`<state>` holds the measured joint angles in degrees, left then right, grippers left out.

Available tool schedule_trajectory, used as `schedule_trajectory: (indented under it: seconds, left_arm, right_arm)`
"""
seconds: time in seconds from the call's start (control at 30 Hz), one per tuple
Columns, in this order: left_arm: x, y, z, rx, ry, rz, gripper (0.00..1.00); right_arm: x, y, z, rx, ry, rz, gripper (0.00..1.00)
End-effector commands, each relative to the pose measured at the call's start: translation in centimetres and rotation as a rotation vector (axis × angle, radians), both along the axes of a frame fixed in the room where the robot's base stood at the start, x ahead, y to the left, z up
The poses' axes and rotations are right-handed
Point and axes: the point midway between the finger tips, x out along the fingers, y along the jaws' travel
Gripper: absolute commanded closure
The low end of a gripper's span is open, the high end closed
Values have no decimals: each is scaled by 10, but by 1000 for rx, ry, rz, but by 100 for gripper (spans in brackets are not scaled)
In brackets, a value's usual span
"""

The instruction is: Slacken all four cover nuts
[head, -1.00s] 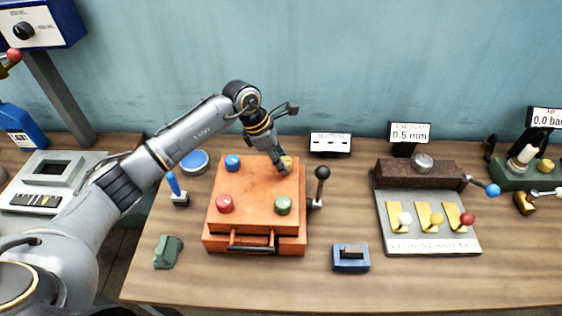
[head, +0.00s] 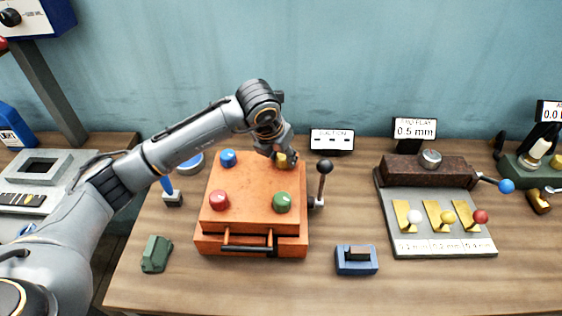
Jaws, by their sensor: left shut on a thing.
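An orange box-shaped housing (head: 250,183) stands on the wooden bench, with coloured nuts near the corners of its cover. The blue nut (head: 228,157) is at the back left, the red nut (head: 219,200) at the front left and the green nut (head: 282,203) at the front right. The yellow nut (head: 282,160) is at the back right. My left gripper (head: 281,154) is over that corner, shut on the yellow nut, and partly hides it. My right gripper is not in view.
A black-knobbed lever (head: 323,180) stands close to the housing's right side. A blue block (head: 356,261) and a green block (head: 156,254) lie in front. A grey plate (head: 444,240) with yellow tabs is to the right. Bare bench (head: 220,285) lies at the front.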

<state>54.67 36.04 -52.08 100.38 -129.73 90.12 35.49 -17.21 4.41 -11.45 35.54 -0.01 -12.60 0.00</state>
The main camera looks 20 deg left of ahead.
Motion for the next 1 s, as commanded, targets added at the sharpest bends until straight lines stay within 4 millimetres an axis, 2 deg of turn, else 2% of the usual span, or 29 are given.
schedule_trajectory:
  seconds: [0.03,0.1,0.5,0.7,1.0]
  left_arm:
    - [1,-1,-3,-1,-4,41,93]
    - [1,-2,-3,-1,-5,108,93]
    - [1,-5,-2,-2,-3,466,93]
    - [1,-6,-1,-2,-3,595,93]
    - [2,-6,1,-3,-3,699,93]
  right_arm:
    - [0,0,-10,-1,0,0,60]
    - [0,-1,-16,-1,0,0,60]
    - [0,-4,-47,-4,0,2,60]
    - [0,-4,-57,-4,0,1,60]
    - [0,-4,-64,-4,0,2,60]
